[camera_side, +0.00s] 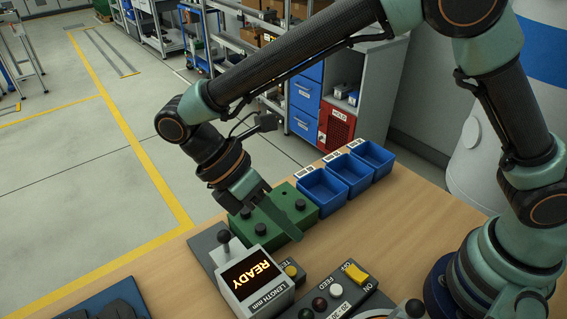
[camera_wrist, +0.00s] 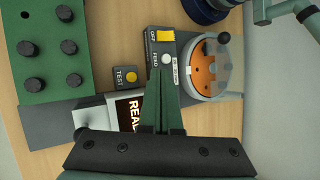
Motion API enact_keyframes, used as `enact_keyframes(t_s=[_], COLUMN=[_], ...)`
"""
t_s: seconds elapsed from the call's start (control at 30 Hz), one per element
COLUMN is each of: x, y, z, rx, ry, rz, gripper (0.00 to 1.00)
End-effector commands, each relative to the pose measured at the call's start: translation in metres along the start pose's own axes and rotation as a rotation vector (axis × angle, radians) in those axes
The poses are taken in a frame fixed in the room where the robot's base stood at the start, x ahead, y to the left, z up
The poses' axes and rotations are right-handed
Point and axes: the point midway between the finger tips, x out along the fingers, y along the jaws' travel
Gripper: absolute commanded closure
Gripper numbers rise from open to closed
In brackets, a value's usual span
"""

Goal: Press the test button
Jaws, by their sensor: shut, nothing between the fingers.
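The test button is a yellow round cap (camera_side: 291,271) on a small dark box marked TEST, beside the display box. It also shows in the wrist view (camera_wrist: 131,76), left of my fingers. My gripper (camera_side: 297,236) is shut and empty, pointing down in the air; in the side view its tip appears above the button. In the wrist view the fingertips (camera_wrist: 161,70) appear right of the button, in front of the feed panel. The display box (camera_side: 241,293) reads READY and is marked LENGTH mm.
A green block with black knobs (camera_side: 304,188) stands behind my gripper. Blue bins (camera_side: 325,187) stand at the back right. The feed panel (camera_side: 318,287) with a yellow rocker switch (camera_side: 355,273) is right of the button. An orange round plate (camera_wrist: 205,68) shows in the wrist view.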

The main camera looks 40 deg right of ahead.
Motion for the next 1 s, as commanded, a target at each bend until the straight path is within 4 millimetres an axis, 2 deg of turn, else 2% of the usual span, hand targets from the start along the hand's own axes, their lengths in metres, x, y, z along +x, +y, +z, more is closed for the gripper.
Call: enact_keyframes(t_s=[0.17,0.6,1.0], x=[0.01,0.055,0.07], y=[0.005,0.029,0.037], z=[-0.005,-0.029,-0.038], rx=[0.001,0.002,0.001], ry=[-0.002,-0.002,0.0], rz=[-0.002,-0.002,0.0], gripper=[1.0,1.0,1.0])
